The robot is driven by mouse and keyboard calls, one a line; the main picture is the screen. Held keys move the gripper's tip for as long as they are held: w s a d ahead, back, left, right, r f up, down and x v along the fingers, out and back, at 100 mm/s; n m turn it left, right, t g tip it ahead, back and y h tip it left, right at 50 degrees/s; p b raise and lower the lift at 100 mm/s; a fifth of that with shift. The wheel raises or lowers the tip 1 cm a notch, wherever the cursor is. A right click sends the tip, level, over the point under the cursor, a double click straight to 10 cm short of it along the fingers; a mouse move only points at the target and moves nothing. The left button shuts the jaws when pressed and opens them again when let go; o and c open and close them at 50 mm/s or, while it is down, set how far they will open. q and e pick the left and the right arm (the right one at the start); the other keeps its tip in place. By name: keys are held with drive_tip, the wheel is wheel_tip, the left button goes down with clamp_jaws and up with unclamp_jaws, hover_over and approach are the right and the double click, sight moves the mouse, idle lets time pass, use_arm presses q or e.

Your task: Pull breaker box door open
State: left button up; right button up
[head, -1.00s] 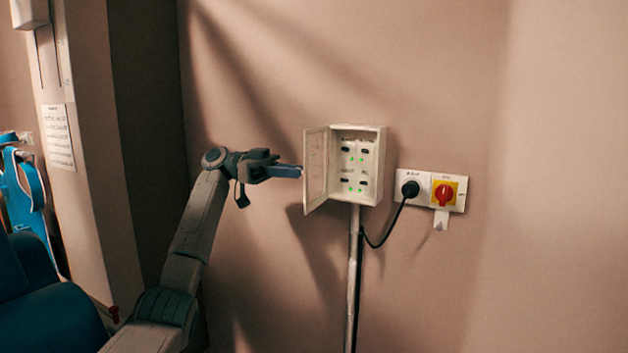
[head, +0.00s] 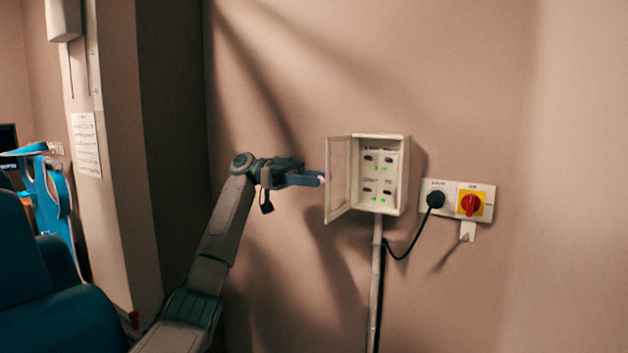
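The white breaker box (head: 405,177) is on the wall at the middle right in the head view. Its door (head: 338,178) stands swung out to the left, and switches with green lights (head: 379,181) show inside. My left gripper (head: 321,179) is left of the door, with its fingertips at or very near the door's free edge. I cannot tell whether they touch it, or whether the fingers are open or shut. My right gripper is not in view.
Right of the box are a black plug (head: 435,199) with a cable and a red and yellow switch (head: 470,204). A conduit (head: 376,285) runs down below the box. A teal chair (head: 60,290) is at lower left. The wall at right is clear.

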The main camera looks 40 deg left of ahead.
use_arm(q)
drive_tip(key=s+a, duration=0.1)
drive_tip(key=a, duration=0.6)
drive_tip(key=shift+s+a, duration=0.2)
idle(0.5)
